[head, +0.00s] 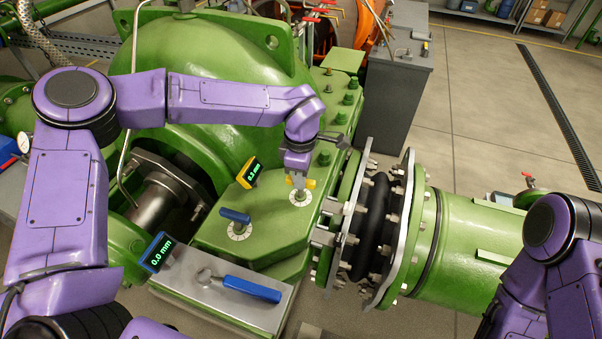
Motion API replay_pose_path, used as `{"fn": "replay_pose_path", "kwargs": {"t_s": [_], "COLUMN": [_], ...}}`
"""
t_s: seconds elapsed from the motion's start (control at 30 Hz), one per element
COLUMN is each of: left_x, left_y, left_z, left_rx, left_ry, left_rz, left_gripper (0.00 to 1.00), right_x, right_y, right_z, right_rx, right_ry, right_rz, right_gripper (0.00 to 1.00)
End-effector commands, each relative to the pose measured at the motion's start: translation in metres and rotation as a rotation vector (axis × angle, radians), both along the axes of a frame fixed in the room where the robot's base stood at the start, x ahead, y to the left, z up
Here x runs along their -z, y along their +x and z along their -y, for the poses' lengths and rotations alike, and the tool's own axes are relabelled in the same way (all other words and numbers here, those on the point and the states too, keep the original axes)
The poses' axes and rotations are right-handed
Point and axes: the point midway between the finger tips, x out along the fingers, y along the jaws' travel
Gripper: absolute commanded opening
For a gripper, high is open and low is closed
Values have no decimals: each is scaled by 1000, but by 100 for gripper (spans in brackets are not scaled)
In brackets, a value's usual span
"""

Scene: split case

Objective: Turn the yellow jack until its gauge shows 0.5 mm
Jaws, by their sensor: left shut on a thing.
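The yellow jack (310,184) stands on the green casing flange, with a pale round dial under it. My left gripper (298,181) points down over it and is shut on its yellow handle, hiding part of it. The yellow-framed gauge (250,172) stands just left of the jack, tilted; its small green digits seem to read 0.0 mm. My right arm shows at the lower right, but its gripper is out of view.
A blue jack (235,216) with its own dial sits left of the yellow one. A blue-framed gauge (157,252) reads 0.0 mm. A blue-handled wrench (252,288) lies on a grey plate (205,290). A bolted pipe coupling (375,225) stands to the right.

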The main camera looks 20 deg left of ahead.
Motion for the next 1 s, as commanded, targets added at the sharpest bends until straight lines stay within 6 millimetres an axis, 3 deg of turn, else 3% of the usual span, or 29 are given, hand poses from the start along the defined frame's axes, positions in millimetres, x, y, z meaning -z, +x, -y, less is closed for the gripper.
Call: {"fn": "replay_pose_path", "kwargs": {"t_s": [0.3,0.77,0.8,0.87,1.0], "left_x": [2,2,2,2,1], "left_y": [-1,-1,-1,-1,-1], "left_z": [-1,-1,-1,-1,-1], "left_rx": [96,109,109,109,109], "left_ry": [4,3,3,3,2], "left_rz": [-5,-5,-5,-5,-3], "left_gripper": [0,0,22,42,45], "right_x": [0,0,0,0,0], "right_y": [0,0,0,0,0], "right_z": [0,0,0,0,0], "right_rx": [0,0,0,0,0], "right_ry": [0,0,0,0,0], "right_rz": [0,0,0,0,0], "right_gripper": [85,85,85,85,85]}}
